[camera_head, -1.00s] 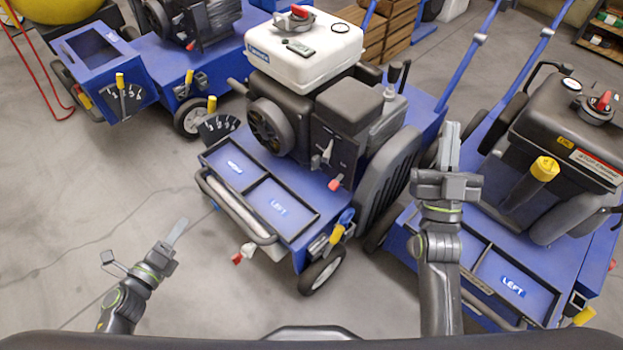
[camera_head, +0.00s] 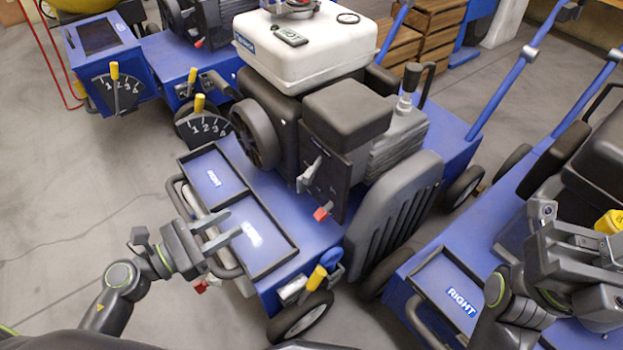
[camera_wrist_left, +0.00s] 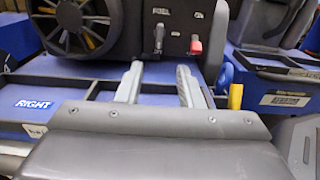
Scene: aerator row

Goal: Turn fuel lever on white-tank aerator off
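The white-tank aerator (camera_head: 300,45) stands in the middle of the head view, with a dark engine on a blue deck. On the engine's side panel are a grey lever (camera_head: 310,172) and a small red-tipped lever (camera_head: 321,213); I cannot tell for sure which is the fuel lever. Both show in the left wrist view, the grey lever (camera_wrist_left: 160,36) and the red one (camera_wrist_left: 196,45), beyond the fingers. My left gripper (camera_head: 233,223) is open and empty, over the front tray, apart from both levers. My right gripper (camera_head: 580,262) is at the lower right, its fingertips unclear.
The black-framed deck tray (camera_head: 270,262) and a front handle bar (camera_head: 190,215) lie near my left gripper. A yellow-handled lever (camera_head: 317,277) sits by the front wheel. Another aerator (camera_head: 430,300) stands close at right, one more (camera_head: 100,60) at back left. Floor is clear at left.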

